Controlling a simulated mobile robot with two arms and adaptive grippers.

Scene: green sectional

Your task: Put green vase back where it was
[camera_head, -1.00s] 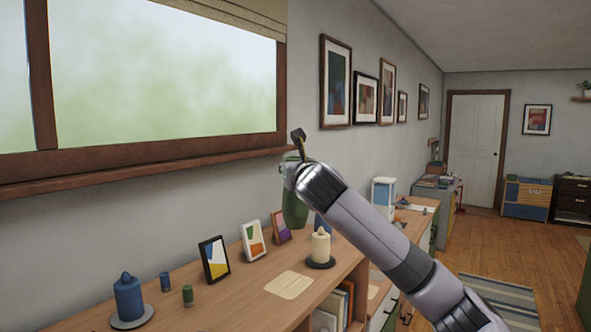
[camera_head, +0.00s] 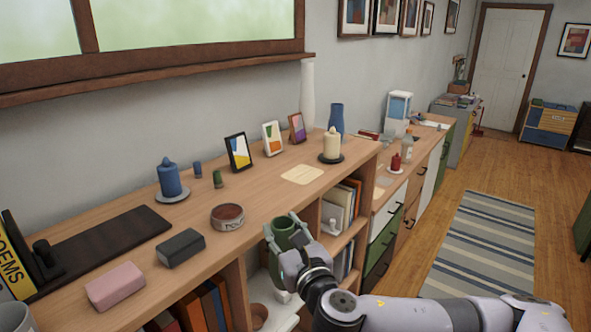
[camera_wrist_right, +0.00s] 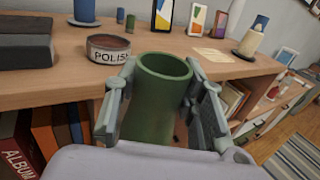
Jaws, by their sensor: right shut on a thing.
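The green vase (camera_head: 286,233) is upright in my right gripper (camera_head: 284,228), at the front edge of the wooden shelf unit and in front of its open compartments. In the right wrist view the vase (camera_wrist_right: 157,105) stands between the two fingers of the gripper (camera_wrist_right: 162,95), its open mouth facing up. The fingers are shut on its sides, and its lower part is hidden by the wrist. My left gripper does not show.
The wooden top (camera_head: 255,189) holds a polish tin (camera_head: 228,217), dark block (camera_head: 181,248), pink block (camera_head: 115,286), blue candle (camera_head: 168,178), picture frames, a cream candle (camera_head: 332,146), blue vase (camera_head: 336,121) and white vase (camera_head: 307,96). A flat light square (camera_head: 302,174) lies bare near the middle.

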